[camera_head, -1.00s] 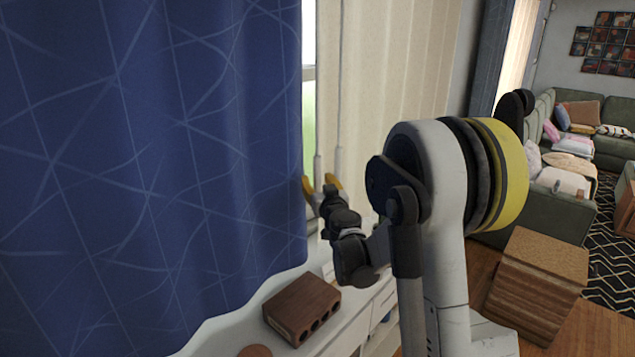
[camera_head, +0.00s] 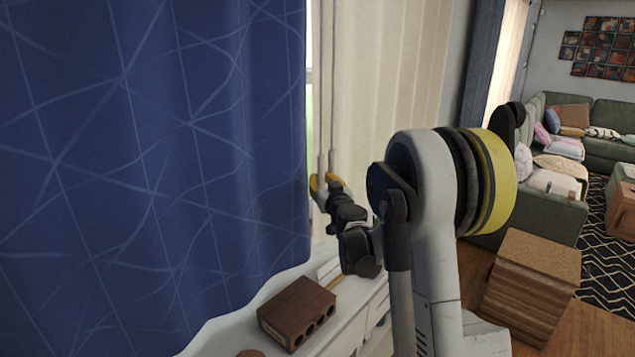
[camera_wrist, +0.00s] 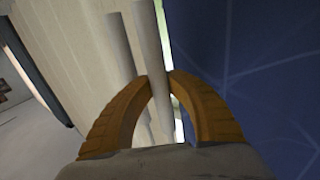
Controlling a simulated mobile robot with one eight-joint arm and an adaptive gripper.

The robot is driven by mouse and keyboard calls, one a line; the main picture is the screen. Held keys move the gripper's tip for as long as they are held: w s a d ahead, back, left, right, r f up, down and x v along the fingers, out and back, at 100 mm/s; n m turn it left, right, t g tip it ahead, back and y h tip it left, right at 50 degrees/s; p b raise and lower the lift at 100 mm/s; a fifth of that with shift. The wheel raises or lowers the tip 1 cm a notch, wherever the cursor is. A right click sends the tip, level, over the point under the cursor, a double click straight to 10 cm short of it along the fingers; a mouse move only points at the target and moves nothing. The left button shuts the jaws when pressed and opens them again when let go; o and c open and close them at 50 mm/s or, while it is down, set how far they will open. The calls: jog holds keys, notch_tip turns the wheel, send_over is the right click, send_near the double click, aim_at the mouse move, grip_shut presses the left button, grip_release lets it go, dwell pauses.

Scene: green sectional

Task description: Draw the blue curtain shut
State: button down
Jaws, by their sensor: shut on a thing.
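The blue curtain (camera_head: 150,130) with pale crossing lines hangs across the left of the head view; it also fills the right of the wrist view (camera_wrist: 265,80). Two pale rods hang by its right edge: a left rod (camera_head: 321,100) and a right rod (camera_head: 332,90). My gripper (camera_head: 325,179), with yellow fingers, is at their lower ends. In the wrist view, my gripper (camera_wrist: 157,76) is shut on one pale rod (camera_wrist: 147,35), just beside the curtain edge. The other rod (camera_wrist: 120,50) hangs outside the fingertips.
A cream curtain (camera_head: 390,80) hangs right of the rods, with a narrow strip of window between the curtains. A brown block with holes (camera_head: 297,310) sits on the white cabinet below. A cork-topped box (camera_head: 535,260) stands on the floor at right.

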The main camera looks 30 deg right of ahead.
jog(key=c, duration=1.3)
grip_release()
jog(key=shift+s+d, duration=0.1)
jog(key=shift+d, duration=0.2)
jog(key=shift+o, duration=0.2)
jog(key=shift+a, duration=0.1)
jog(key=v, duration=1.2)
